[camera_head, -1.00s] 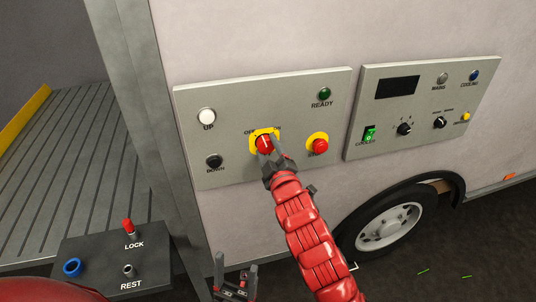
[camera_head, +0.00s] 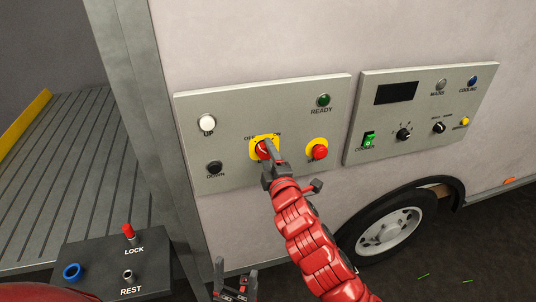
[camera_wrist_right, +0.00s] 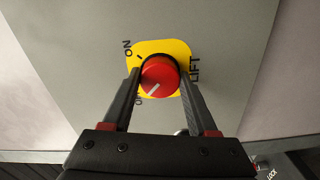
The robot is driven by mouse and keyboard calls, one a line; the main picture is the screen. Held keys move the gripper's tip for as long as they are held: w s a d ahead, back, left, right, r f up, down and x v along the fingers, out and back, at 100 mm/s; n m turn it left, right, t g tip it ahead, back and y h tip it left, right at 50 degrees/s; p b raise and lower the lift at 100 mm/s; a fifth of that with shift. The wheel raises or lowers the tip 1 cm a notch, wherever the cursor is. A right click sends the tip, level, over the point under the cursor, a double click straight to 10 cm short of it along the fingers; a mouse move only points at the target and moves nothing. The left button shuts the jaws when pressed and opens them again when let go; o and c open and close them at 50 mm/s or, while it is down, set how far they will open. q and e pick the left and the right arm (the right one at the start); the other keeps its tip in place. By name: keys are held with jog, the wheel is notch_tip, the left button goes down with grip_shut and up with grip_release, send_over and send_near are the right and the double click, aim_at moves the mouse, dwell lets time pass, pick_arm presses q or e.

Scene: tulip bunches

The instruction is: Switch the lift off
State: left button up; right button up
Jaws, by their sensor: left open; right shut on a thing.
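The red rotary lift knob (camera_head: 262,150) sits on a yellow plate on the left grey panel, with OFF and ON lettered above it. My right gripper (camera_head: 270,151) is at the knob. In the right wrist view, its two fingers (camera_wrist_right: 160,84) are shut on either side of the red knob (camera_wrist_right: 161,77). The knob's white mark points down-left there, towards the partly hidden OFF lettering; ON is further up. My left gripper (camera_head: 236,283) is open and empty, low in the head view, away from the panel.
The same panel (camera_head: 230,178) has a white UP button (camera_head: 207,123), a black DOWN button (camera_head: 214,168), a green READY lamp (camera_head: 323,100) and a red button (camera_head: 319,152) close right of my gripper. A cooler panel (camera_head: 375,122) is further right. A LOCK/REST box (camera_head: 85,258) stands lower left.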

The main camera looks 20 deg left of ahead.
jog(key=o, duration=1.4)
jog(key=shift+s, duration=0.1)
jog(key=shift+s+d+f, duration=0.1)
jog(key=shift+s+d, duration=0.05)
jog(key=shift+d, duration=0.1)
jog(key=p+v, duration=0.7)
jog(key=v, duration=0.9)
jog(key=shift+s+d, duration=0.15)
jog(key=shift+s, duration=0.2)
